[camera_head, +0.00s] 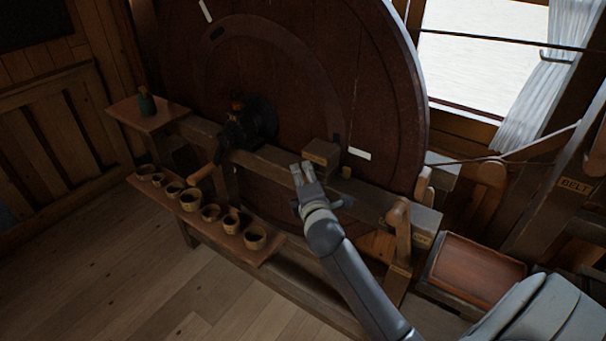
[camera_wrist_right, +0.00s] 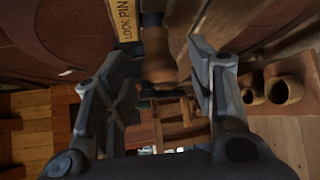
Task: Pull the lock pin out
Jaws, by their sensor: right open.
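A yellow label reading "LOCK PIN" (camera_wrist_right: 124,22) shows at the top of the right wrist view. Beside it a turned wooden knob (camera_wrist_right: 159,66), which looks like the lock pin's handle, lies between my right gripper's fingers. My right gripper (camera_wrist_right: 160,80) is open, with a finger on each side of the knob. A gap shows on both sides, so I see no grip on it. In the head view my right gripper (camera_head: 303,174) is at the wooden beam beside a small wooden block (camera_head: 321,153). The knob cannot be made out there. My left gripper is not in view.
A large dark wheel (camera_head: 375,100) stands behind the beam. Several small bowls (camera_head: 190,200) line a low shelf at left, and a green bottle (camera_head: 147,101) stands on a ledge. A wooden lever (camera_head: 398,213) and a reddish-topped box (camera_head: 480,275) are at right.

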